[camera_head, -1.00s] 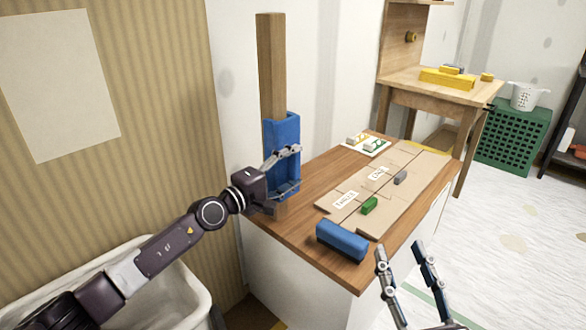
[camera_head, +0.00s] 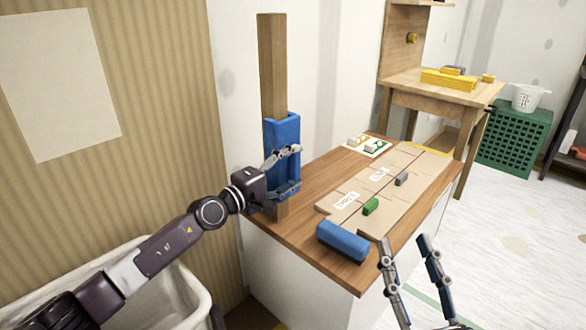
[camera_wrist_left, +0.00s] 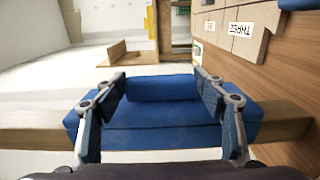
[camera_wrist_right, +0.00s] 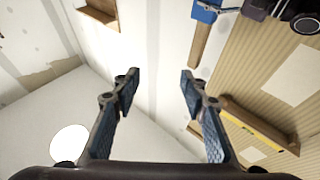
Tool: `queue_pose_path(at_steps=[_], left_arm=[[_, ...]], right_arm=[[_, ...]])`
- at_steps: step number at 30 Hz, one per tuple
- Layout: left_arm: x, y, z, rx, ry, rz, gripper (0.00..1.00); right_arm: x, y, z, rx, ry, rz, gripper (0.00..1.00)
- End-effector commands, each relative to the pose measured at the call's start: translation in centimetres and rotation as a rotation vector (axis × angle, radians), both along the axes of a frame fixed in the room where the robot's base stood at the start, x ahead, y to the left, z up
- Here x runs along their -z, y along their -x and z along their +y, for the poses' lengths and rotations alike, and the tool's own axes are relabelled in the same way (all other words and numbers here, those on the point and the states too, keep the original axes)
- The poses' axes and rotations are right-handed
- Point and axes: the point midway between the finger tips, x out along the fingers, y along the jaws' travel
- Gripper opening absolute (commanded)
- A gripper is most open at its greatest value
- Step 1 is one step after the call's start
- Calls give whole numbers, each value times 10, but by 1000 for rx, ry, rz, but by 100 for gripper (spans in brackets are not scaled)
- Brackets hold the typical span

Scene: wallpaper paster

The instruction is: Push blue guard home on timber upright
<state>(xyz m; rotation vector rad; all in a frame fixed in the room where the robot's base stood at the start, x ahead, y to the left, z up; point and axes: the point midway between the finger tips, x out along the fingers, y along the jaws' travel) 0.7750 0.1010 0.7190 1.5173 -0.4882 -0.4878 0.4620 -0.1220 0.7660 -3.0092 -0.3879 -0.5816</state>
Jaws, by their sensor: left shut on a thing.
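The blue guard (camera_head: 282,135) is a channel-shaped piece around the lower part of the timber upright (camera_head: 271,65), which stands vertical at the table's back left edge. A short stretch of wood shows below the guard. My left gripper (camera_head: 287,170) is shut on the guard's lower part, and the left wrist view shows the guard (camera_wrist_left: 160,115) between its fingers. In that view the timber (camera_wrist_left: 30,125) comes out at both sides of the guard. My right gripper (camera_head: 408,245) is open and empty in front of the table; its fingers (camera_wrist_right: 160,85) are spread apart.
A second blue piece (camera_head: 342,241) lies at the table's front edge. Cardboard sheets (camera_head: 395,170) with labels, a green block (camera_head: 371,206) and a grey block (camera_head: 401,179) lie on the wooden table (camera_head: 300,215). A white bin (camera_head: 165,275) stands at lower left.

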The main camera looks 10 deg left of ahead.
Motion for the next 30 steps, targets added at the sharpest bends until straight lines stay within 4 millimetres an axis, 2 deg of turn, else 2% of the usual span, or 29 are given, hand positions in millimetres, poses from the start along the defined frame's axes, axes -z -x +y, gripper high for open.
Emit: queue_pose_path(at_steps=[30], left_arm=[[0, -2, 3, 0, 0, 0, 40]], right_arm=[[-24, 11, 0, -6, -33, -119, 40]])
